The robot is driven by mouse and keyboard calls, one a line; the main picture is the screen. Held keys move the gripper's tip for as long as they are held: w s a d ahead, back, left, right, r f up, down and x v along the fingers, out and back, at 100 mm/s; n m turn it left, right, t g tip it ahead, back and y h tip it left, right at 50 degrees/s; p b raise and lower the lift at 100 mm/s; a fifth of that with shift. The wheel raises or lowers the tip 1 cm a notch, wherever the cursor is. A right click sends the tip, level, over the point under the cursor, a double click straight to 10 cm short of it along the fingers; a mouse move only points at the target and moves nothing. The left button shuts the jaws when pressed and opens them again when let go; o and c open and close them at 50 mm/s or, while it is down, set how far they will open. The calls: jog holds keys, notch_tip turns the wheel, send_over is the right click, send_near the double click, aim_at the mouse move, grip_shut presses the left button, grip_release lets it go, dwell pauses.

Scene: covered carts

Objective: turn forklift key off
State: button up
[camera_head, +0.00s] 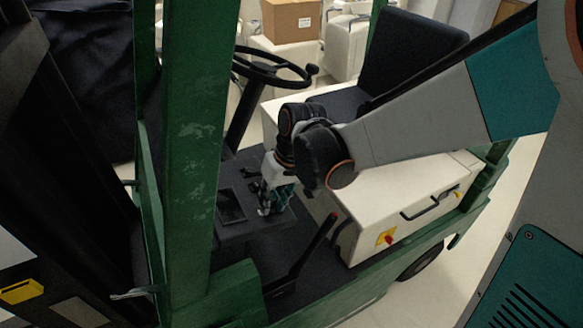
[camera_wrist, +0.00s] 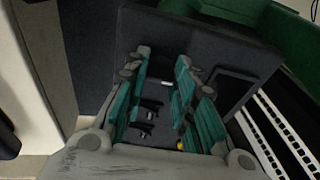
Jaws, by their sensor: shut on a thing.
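The green forklift (camera_head: 195,140) has a dark control panel (camera_head: 230,232) beside its steering wheel. My gripper (camera_head: 266,208) points down at this panel in the head view. In the wrist view my gripper (camera_wrist: 163,62) has its two green-padded fingers on either side of small parts on the panel. Black lever-like switches (camera_wrist: 150,103) and a small light metal piece (camera_wrist: 167,83) show between the fingers. I cannot tell clearly which part is the forklift key, and the contact with the fingers is hard to see.
The steering wheel (camera_head: 272,66) is just behind my gripper. A red-tipped lever (camera_head: 315,240) stands in front of it. The white seat box (camera_head: 400,205) and black seat (camera_head: 410,60) are to the right. A cardboard box (camera_head: 291,20) is at the back.

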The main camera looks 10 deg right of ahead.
jog(key=shift+s, duration=0.15)
jog(key=o, duration=1.1)
jog(key=shift+c, duration=0.2)
jog(key=v, duration=1.2)
jog(key=s+d+f+m+t+h+b, duration=0.1)
jog(key=s+d+f+t+b, duration=0.1)
jog(key=s+d+f+b, duration=0.3)
jog(key=s+d+f+m+t+h+b, duration=0.2)
jog(key=s+d+f+b, duration=0.4)
jog(key=f+b, duration=0.6)
jog(key=shift+f+t+b, duration=0.25)
jog(key=shift+t+b, duration=0.2)
jog(key=shift+t, duration=0.35)
